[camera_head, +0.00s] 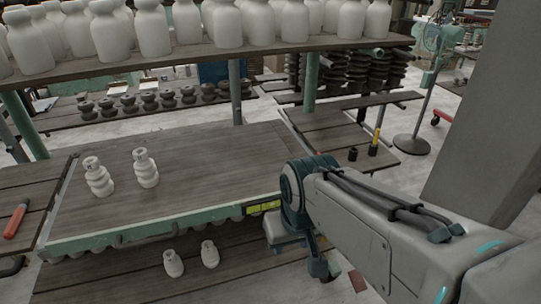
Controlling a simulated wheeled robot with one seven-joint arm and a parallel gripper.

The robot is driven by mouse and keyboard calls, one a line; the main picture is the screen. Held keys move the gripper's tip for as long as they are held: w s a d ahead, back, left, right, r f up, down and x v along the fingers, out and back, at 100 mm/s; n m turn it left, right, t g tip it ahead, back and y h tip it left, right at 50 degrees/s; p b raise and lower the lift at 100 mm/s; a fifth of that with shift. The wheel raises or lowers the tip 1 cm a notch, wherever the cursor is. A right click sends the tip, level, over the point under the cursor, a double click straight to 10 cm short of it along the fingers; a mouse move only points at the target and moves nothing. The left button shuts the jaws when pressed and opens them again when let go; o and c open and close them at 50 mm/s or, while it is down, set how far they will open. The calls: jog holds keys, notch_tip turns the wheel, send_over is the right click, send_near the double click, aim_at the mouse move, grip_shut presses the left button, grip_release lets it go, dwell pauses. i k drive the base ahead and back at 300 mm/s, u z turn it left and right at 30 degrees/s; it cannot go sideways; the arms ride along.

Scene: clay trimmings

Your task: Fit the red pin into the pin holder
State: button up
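A red, rod-like piece (17,220) lies at the far left on the dark wooden side board; it looks like the red pin, with a pale end pointing up. Two small dark cylindrical holders stand on the right-hand board. A yellow pin (377,136) stands upright in or at one holder (373,150); the other holder (352,154) shows no pin. My gripper (319,268) hangs at low centre right, beyond the front edge of the table, far from both the red piece and the holders. My arm partly hides it, and its fingers are too unclear to judge. I see nothing held in it.
Two white ribbed clay pieces (146,168) stand on the wooden table (215,165), whose right half is clear. Two small white pieces (210,254) stand on the lower shelf (120,287). An upper shelf (195,55) holds several white bottles. A grey pillar (480,120) rises at right.

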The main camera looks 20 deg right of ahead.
aim_at(94, 38)
jog(key=u, duration=0.15)
jog(key=i, duration=0.9)
jog(key=z, duration=1.8)
